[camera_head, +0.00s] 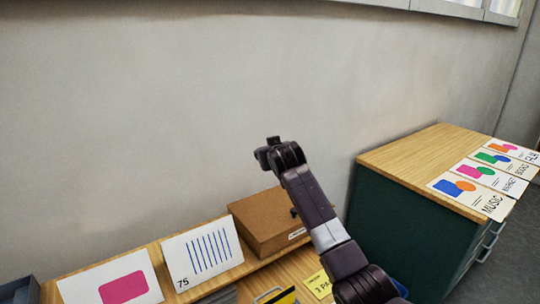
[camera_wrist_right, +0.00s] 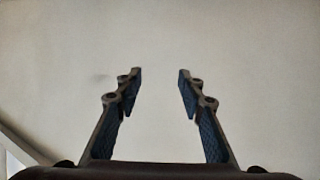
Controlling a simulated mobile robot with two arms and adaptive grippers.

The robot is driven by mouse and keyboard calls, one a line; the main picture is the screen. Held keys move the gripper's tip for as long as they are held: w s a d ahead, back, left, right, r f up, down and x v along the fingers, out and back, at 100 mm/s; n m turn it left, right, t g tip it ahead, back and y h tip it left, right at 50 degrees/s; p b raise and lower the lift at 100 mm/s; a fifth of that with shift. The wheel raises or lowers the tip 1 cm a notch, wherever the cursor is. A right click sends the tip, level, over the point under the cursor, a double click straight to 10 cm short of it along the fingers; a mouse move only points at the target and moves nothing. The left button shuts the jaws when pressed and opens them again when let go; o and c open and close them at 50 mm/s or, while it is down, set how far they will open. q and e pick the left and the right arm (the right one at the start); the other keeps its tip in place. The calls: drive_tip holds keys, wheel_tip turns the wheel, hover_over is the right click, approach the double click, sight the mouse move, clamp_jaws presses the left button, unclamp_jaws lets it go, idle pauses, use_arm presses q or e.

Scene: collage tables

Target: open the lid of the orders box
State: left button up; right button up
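The orders box appears to be the brown box (camera_head: 264,218) on the wooden table in the head view, against the wall. Its flat top looks shut, and a small white label (camera_head: 297,233) is on its front; the print is too small to read. My right arm rises from the bottom, partly in front of the box's right side. My right gripper (camera_head: 268,150) is up above the box in front of the wall. In the right wrist view the same gripper (camera_wrist_right: 160,75) is open and empty, facing the bare wall. My left gripper is not in view.
A card with blue lines (camera_head: 208,252) and a card with a pink shape (camera_head: 112,283) stand left of the box. A yellow note (camera_head: 318,284) lies in front. A green cabinet (camera_head: 400,225) with a wooden top holds several printed cards at right.

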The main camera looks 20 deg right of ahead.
drive_tip(key=v, duration=0.6)
drive_tip(key=shift+s+a, duration=0.35)
drive_tip(key=shift+s, duration=0.05)
